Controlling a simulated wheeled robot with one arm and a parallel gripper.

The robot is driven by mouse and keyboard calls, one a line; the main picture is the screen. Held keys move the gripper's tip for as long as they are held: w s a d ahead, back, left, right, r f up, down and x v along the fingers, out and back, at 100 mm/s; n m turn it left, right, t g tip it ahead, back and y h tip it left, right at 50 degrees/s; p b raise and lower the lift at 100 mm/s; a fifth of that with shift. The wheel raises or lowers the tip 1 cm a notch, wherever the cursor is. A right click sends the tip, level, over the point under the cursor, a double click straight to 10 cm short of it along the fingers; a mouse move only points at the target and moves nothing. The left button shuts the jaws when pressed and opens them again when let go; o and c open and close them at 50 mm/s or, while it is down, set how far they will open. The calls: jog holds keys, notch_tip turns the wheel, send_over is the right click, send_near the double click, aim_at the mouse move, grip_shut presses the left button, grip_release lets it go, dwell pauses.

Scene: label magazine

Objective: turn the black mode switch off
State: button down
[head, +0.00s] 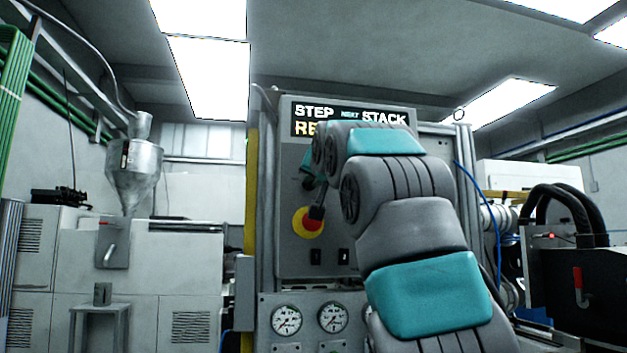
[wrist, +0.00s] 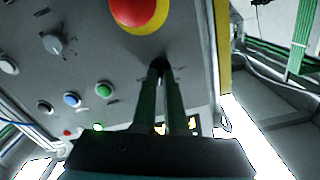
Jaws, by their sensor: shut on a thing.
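The black mode switch (wrist: 157,63) shows in the wrist view as a small dark piece between my fingertips, on the grey control panel (wrist: 195,60). My gripper (wrist: 160,68) is shut on it, with both fingers reaching to the panel face. The fingers cover most of the switch, so I cannot tell which way it is turned. In the head view my arm stands in front of the panel (head: 290,160) and hides the switch.
A red emergency stop on a yellow base (wrist: 140,12) sits close to my fingertips; it also shows in the head view (head: 308,222). A grey knob (wrist: 53,43), a blue button (wrist: 72,99) and a green button (wrist: 104,90) are on the same panel. Gauges (head: 287,319) are below.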

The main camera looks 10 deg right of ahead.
jog(key=shift+n, duration=0.3)
jog(key=n, duration=0.3)
jog(key=shift+a+f+n, duration=0.1)
jog(key=shift+n, duration=0.2)
jog(key=n, duration=0.9)
jog(key=shift+a+n+p, duration=0.1)
jog(key=shift+n+p, duration=0.2)
jog(key=shift+n, duration=2)
jog(key=c, duration=1)
grip_release()
jog(key=shift+o, duration=0.2)
